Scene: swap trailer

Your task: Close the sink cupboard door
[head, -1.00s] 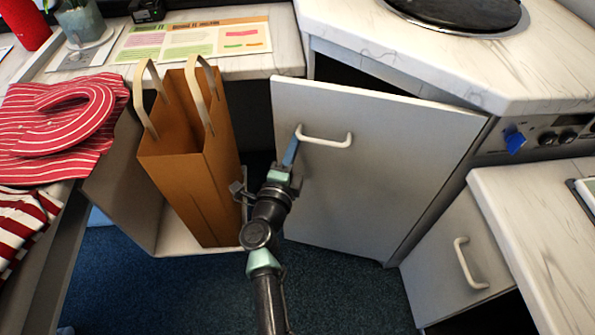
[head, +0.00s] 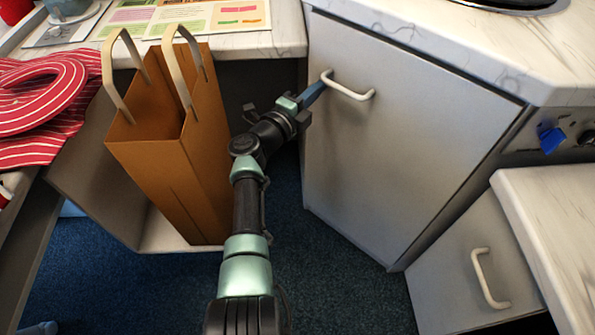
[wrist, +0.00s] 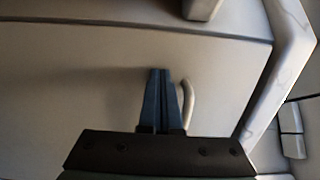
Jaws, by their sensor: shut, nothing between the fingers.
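The sink cupboard door (head: 385,165) is a grey-white panel under the marble-look counter. In the head view it sits in or nearly in its frame, with only a thin dark line along its top edge. Its white bar handle (head: 348,88) is near the upper left corner; the handle also shows in the wrist view (wrist: 188,105). My gripper (head: 317,92) is shut and empty, its blue fingertips at the left end of the handle, close to or against the door face. In the wrist view the fingers (wrist: 160,85) lie just left of the handle; contact cannot be told.
An orange-brown paper bag (head: 185,150) with pale handles stands on a shelf to the left of my arm. Striped red cloth (head: 45,105) lies farther left. A lower cupboard door (head: 450,275) with a white handle is at the right. Blue carpet (head: 330,290) is clear in front.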

